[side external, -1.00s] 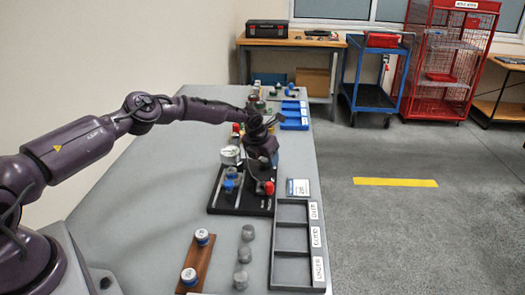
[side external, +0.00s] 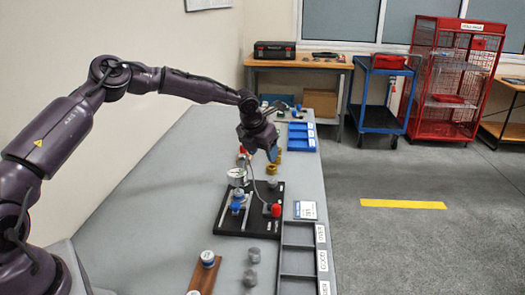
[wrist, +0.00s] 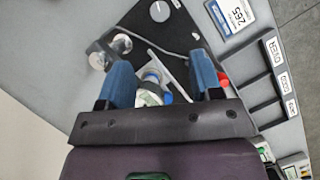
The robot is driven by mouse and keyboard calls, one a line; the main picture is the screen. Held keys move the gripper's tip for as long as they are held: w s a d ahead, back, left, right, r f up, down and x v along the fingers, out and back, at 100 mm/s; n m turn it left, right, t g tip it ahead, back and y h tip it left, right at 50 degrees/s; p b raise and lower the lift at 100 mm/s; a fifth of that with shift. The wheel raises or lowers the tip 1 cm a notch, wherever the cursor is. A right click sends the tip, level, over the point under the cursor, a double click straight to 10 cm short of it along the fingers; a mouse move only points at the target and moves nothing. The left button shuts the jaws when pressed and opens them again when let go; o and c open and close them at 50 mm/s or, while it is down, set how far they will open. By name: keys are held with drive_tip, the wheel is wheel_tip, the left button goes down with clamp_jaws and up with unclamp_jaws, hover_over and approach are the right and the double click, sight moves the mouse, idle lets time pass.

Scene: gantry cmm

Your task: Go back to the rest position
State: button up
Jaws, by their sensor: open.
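My gripper (side external: 262,152) hangs above the far end of the black fixture plate (side external: 234,222) in the side view, clear of it. In the wrist view its two blue fingers (wrist: 165,85) are spread apart, with nothing gripped.
A dark labelled tray (side external: 301,240) lies right of the plate, and blue bins (side external: 302,138) stand farther back. A wooden strip (side external: 203,275) with capped parts and grey cylinders (side external: 252,266) lie in front. A small display card (side external: 306,210) sits beside the plate.

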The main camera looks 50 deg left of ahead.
drive_tip(key=w+d+r+m+t+h, duration=0.25)
drive_tip(key=d+r+m+t, duration=0.5)
drive_tip(key=m, duration=0.85)
drive_tip(key=s+d+r+m+g+h, duration=0.3)
drive_tip(key=s+d+m, duration=0.4)
drive_tip(key=d+m, duration=0.1)
drive_tip(key=s+r+m+g+y, duration=0.1)
drive_tip(key=s+r+m, duration=0.2)
drive_tip(key=s, duration=0.8)
drive_tip(key=s+a+r+m+g+y, duration=0.1)
drive_tip(key=s+r+m+y, duration=0.1)
drive_tip(key=s+m, duration=0.5)
drive_tip(key=s+r+m+g+y, duration=0.1)
drive_tip(key=s+r+m, duration=0.3)
drive_tip(key=s, duration=1.1)
drive_tip(key=shift+a+r+m, duration=0.2)
drive_tip(key=shift+a+m, duration=0.05)
drive_tip(key=shift+m, duration=0.35)
